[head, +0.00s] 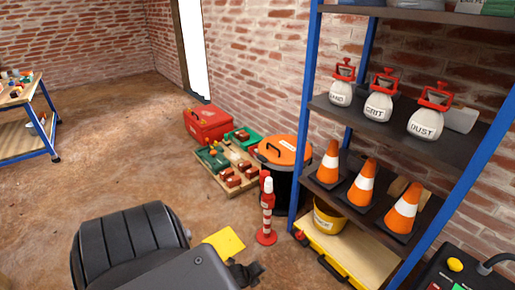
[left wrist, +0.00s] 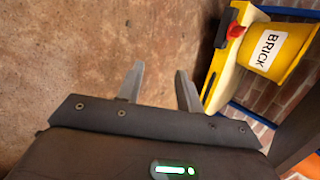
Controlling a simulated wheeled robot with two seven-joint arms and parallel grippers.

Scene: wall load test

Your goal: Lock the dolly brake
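A low yellow platform with a pale wooden top (head: 352,247) sits at the foot of the blue shelf and looks like the dolly. A yellow bucket (head: 327,217) stands on it. In the left wrist view the platform's yellow side (left wrist: 215,80) has a red part (left wrist: 236,31) at its corner, possibly the brake; its setting cannot be told. The bucket there (left wrist: 283,48) reads BRICK. My left gripper (left wrist: 160,88) is open and empty, its fingers apart over bare floor beside the platform. It also shows in the head view (head: 253,270), partly hidden by my arm. My right gripper is out of view.
A red-white post (head: 267,212) stands left of the platform, before an orange-lidded bin (head: 284,152). The blue shelf upright (head: 305,130) rises beside the platform. A yellow square (head: 224,243) shows near my arm. A button panel (head: 455,268) is at lower right.

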